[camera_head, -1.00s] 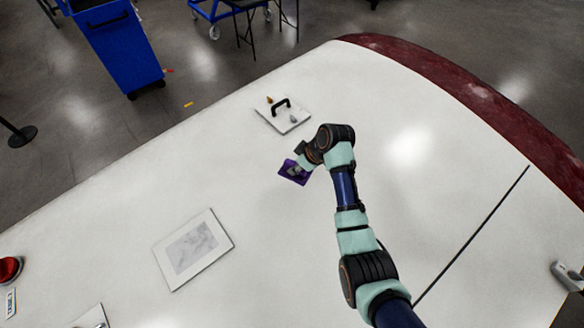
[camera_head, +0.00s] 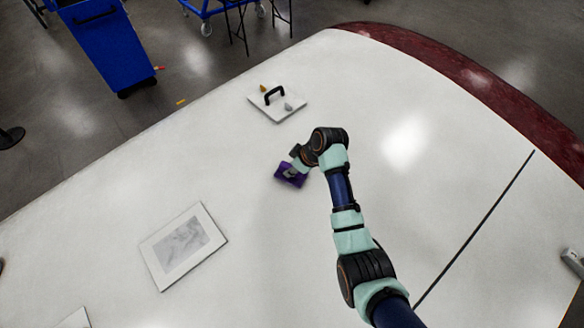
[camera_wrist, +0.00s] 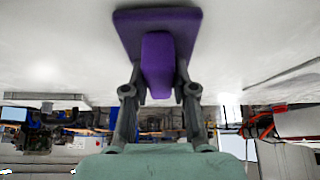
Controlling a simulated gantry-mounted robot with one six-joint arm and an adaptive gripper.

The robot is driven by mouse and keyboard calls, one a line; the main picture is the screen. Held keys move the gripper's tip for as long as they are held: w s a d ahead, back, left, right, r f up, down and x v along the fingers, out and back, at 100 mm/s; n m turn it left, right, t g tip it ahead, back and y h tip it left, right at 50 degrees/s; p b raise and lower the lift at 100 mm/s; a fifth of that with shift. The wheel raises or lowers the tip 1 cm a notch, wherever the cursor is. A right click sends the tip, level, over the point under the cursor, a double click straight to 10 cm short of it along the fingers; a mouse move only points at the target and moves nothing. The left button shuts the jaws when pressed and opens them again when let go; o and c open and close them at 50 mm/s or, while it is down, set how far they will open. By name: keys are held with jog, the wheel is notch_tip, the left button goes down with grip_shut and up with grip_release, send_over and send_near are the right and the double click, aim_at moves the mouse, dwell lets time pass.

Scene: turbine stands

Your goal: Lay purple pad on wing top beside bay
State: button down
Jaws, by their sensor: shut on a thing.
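The purple pad (camera_head: 290,175) is over the white wing top (camera_head: 240,215), near its middle. My gripper (camera_head: 299,165) is shut on the pad. In the wrist view the pad (camera_wrist: 128,33) is a flat purple plate with a raised grip block (camera_wrist: 157,62). The two fingers of my gripper (camera_wrist: 158,78) close on the sides of that block. I cannot tell whether the pad touches the wing. The likely bay, a white-framed rectangle with a grey inside (camera_head: 183,245), lies on the wing to the lower left of the pad.
A white square panel with a black handle (camera_head: 277,103) lies on the wing above the pad. A dark seam (camera_head: 475,230) crosses the wing at right, and a dark red edge (camera_head: 480,85) bounds it. The wing between pad and frame is clear. A blue bin (camera_head: 105,45) stands on the floor.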

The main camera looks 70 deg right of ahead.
jog(key=shift+f, duration=0.15)
jog(key=c, duration=0.7)
grip_release()
jog(key=shift+p+v, duration=1.1)
jog(key=shift+p, duration=0.05)
jog(key=p+v, duration=0.5)
jog(key=shift+w, duration=0.1)
jog(key=shift+f, duration=0.1)
